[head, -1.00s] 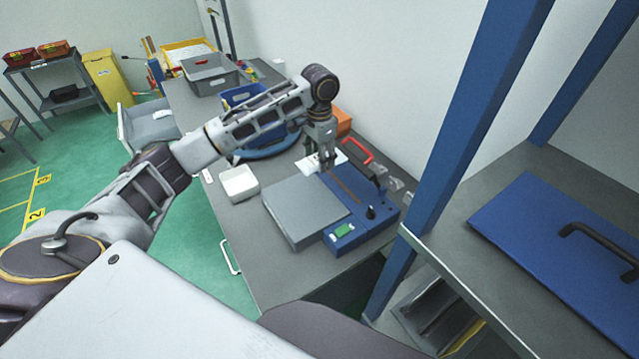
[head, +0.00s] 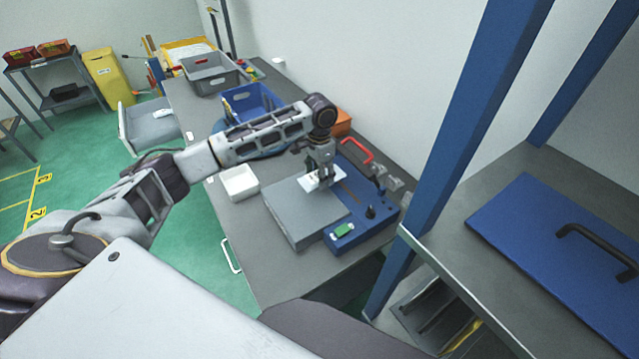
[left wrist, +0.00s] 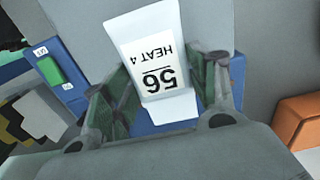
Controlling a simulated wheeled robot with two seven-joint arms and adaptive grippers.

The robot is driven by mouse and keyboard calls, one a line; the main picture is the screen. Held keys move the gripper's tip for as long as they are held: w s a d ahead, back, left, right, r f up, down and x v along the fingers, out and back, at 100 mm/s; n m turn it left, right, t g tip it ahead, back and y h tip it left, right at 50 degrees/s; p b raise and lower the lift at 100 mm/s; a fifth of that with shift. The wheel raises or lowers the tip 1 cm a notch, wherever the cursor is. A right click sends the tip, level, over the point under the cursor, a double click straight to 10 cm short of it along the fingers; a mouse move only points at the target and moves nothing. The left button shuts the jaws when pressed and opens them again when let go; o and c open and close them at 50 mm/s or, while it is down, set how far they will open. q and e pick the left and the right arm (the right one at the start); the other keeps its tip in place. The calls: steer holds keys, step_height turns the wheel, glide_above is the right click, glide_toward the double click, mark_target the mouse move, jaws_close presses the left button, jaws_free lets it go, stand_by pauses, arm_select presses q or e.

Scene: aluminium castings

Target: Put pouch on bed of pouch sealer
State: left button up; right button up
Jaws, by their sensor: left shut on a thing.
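In the head view the pouch (head: 311,185) shows as a small white patch. My left gripper (head: 322,180) is shut on it, with a finger at each side in the left wrist view (left wrist: 163,85). The pouch sealer (head: 362,190) is blue with a red handle and a green display. Its flat grey bed (head: 305,217) faces left. The pouch is over the bed's far end, by the blue body; I cannot tell whether it touches. My right gripper is not in view.
A blue crate (head: 247,103), a grey crate (head: 208,76) and an orange bin (head: 342,124) are farther back. A blue post (head: 455,130) rises right of the sealer. The near bench strip is clear.

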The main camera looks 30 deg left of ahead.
arm_select(q)
steer(key=shift+f, duration=2.2)
steer(key=shift+f, duration=0.1)
steer(key=o, duration=1.1)
steer(key=shift+c, duration=0.2)
steer(key=shift+r+b, duration=0.5)
steer(key=shift+r, duration=5.6)
